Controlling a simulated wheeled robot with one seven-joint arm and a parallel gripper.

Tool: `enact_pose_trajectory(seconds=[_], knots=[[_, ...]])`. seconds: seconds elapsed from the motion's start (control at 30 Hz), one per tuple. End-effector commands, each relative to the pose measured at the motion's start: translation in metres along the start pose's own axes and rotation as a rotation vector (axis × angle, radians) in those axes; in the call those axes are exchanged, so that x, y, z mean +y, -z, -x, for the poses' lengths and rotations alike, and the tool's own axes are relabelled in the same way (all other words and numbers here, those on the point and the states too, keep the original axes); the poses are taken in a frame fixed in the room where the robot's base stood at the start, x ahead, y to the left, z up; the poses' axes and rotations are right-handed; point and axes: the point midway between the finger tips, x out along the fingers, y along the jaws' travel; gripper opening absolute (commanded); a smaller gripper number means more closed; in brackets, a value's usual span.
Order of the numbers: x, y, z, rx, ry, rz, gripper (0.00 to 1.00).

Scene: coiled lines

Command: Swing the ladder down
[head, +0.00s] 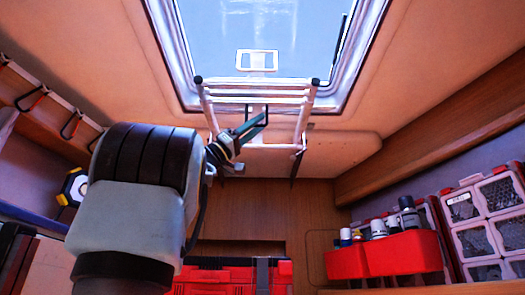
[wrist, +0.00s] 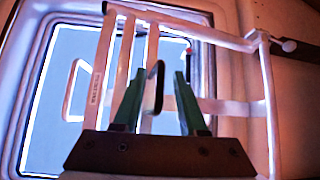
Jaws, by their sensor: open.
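The ladder (head: 252,97) is a pale metal frame with several close rungs, folded up at the ceiling below the roof hatch. In the wrist view the ladder (wrist: 128,62) fills much of the picture, with a long side rail at the right. A dark loop-shaped handle (wrist: 155,86) hangs at the ladder, in front of the rungs. My gripper (head: 262,121) reaches up to the ladder from the left. In the wrist view its green fingers (wrist: 157,88) stand apart, with the handle between them. I cannot tell whether either finger touches it.
The open hatch (head: 357,58) shows pale sky above the ladder. Hooks (head: 70,125) line the left wall. Red bins (head: 403,254) with bottles and a drawer rack (head: 490,215) stand at the lower right.

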Motion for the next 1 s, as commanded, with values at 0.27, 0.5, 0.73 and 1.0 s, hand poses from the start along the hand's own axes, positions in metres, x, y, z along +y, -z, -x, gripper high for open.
enact_pose_trajectory(seconds=[0.27,0.5,0.73,1.0], knots=[[0.000,0.001,-0.032,0.000,0.001,0.001,0.41],[-0.001,-0.001,-0.034,0.000,0.001,0.000,0.41],[-0.001,-0.001,-0.034,0.000,0.002,0.000,0.26],[-0.002,0.000,-0.033,0.001,0.005,0.001,0.00]])
